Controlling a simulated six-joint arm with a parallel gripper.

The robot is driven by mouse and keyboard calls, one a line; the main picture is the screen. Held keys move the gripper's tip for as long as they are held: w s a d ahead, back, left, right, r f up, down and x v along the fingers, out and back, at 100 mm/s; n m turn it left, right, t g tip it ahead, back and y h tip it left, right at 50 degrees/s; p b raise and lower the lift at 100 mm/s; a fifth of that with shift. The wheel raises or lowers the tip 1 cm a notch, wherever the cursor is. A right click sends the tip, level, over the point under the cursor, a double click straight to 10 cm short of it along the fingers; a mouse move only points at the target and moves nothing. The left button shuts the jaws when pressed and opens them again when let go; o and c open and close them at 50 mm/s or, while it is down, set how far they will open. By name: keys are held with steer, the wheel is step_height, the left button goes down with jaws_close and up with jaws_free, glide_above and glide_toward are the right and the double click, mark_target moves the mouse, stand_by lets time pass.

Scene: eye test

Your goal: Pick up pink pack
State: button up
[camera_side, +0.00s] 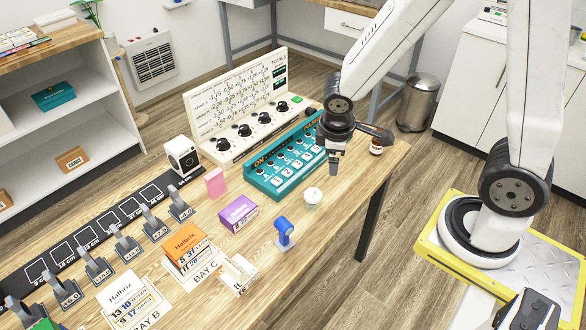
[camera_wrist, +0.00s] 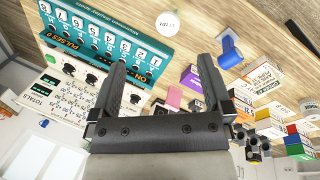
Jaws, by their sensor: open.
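The pink pack (camera_side: 215,183) stands upright on the wooden table in the side view, between the white speaker-like box and the purple box. In the wrist view the pink pack (camera_wrist: 173,98) shows small, between my fingers and near the gripper body, which may hide part of it. My gripper (camera_side: 334,168) is over the right end of the teal panel, well to the right of the pack and apart from it. In the wrist view my gripper (camera_wrist: 161,62) has its two fingers spread, with nothing held between them.
The teal switch panel (camera_side: 277,186) and white dial board (camera_side: 226,158) stand behind. A purple box (camera_side: 239,213), white round object (camera_side: 313,198), blue item (camera_side: 284,233) and orange box (camera_side: 186,245) are nearby. A row of grey holders lines the left. Bare wood lies around the pack.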

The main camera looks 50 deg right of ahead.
steer(key=w+d+f+n+t+h, duration=0.1)
steer(key=w+d+f+n+h, duration=0.25)
steer(key=w+n, duration=0.4)
steer(key=n+t, duration=0.9)
steer(key=n, duration=0.6)
glide_above(217, 180)
steer(key=s+d, duration=0.7)
steer(key=d, duration=0.1)
step_height(217, 180, down, 8)
steer(key=a+f+n+y, duration=0.1)
steer(key=a+n, duration=0.1)
steer(key=w+a+f+n+t+y, duration=0.1)
steer(key=a+n+y, duration=0.1)
steer(key=w+a+f+n+t+y, duration=0.1)
steer(key=a+f+n+y, duration=0.1)
steer(key=a, duration=0.1)
steer(key=shift+w+a, duration=0.1)
steer(key=shift+w, duration=0.15)
steer(key=shift+a+f+n+y, duration=0.25)
steer(key=shift+a+n+y, duration=0.1)
steer(key=shift+a+n, duration=0.15)
steer(key=shift+x, duration=1.3)
steer(key=shift+x, duration=2.6)
steer(key=shift+w+r, duration=0.1)
steer(key=shift+r, duration=0.1)
